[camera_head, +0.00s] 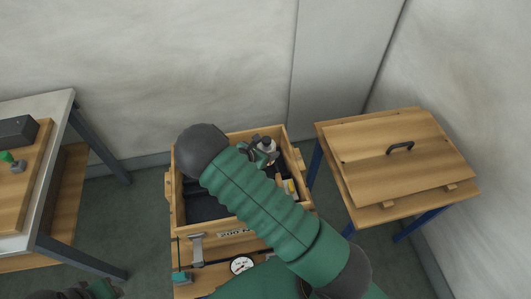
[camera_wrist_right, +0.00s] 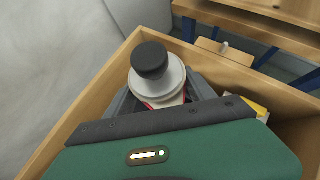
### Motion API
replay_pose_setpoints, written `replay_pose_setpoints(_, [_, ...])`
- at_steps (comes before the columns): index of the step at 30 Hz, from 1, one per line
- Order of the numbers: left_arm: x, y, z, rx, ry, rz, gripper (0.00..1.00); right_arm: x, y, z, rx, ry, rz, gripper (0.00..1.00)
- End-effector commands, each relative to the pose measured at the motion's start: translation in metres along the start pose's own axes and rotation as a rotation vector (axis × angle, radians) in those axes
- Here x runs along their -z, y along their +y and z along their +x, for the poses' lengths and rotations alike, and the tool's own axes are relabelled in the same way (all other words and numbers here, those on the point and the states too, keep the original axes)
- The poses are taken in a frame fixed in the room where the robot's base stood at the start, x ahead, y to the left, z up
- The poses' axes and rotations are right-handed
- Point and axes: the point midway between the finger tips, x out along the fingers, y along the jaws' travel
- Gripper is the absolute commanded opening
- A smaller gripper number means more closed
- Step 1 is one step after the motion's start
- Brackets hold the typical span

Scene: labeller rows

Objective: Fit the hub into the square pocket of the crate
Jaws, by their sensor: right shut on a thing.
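The wooden crate (camera_head: 178,208) stands open in the middle of the head view. My right gripper (camera_head: 262,156) is inside its far right part, and my green forearm covers much of the crate. In the wrist view the right gripper (camera_wrist_right: 165,98) is shut on a pale round part with a black cap, which I take for the hub (camera_wrist_right: 152,62); it also shows in the head view (camera_head: 267,143). It looks roughly upright. Its lower end and the square pocket are hidden. A green and dark part of my left arm shows at the bottom left; its fingertips cannot be made out.
A low table at right bears a wooden lid (camera_head: 365,150) with a black handle (camera_head: 400,147). A left bench (camera_head: 50,110) holds a dark box (camera_head: 17,131) and a green-topped part (camera_head: 14,163). A round gauge (camera_head: 241,265) is in front of the crate. Small yellow items (camera_head: 290,187) lie inside.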

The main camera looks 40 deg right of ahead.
Motion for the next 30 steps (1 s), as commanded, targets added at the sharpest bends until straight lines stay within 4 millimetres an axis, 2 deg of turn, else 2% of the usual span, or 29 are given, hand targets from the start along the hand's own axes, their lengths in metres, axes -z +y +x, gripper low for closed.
replay_pose_setpoints(3, [-0.001,0.000,0.004,0.000,0.000,0.000,0.36,0.006,0.001,0.005,-0.028,-0.018,-0.022,0.00])
replay_pose_setpoints(14, [0.000,0.000,0.001,0.000,0.000,0.000,0.36,0.004,0.002,0.004,-0.030,-0.020,-0.023,0.00])
replay_pose_setpoints(30, [-0.011,0.000,0.046,0.000,0.000,0.000,0.36,0.046,0.002,0.038,-0.029,-0.019,-0.022,0.00])
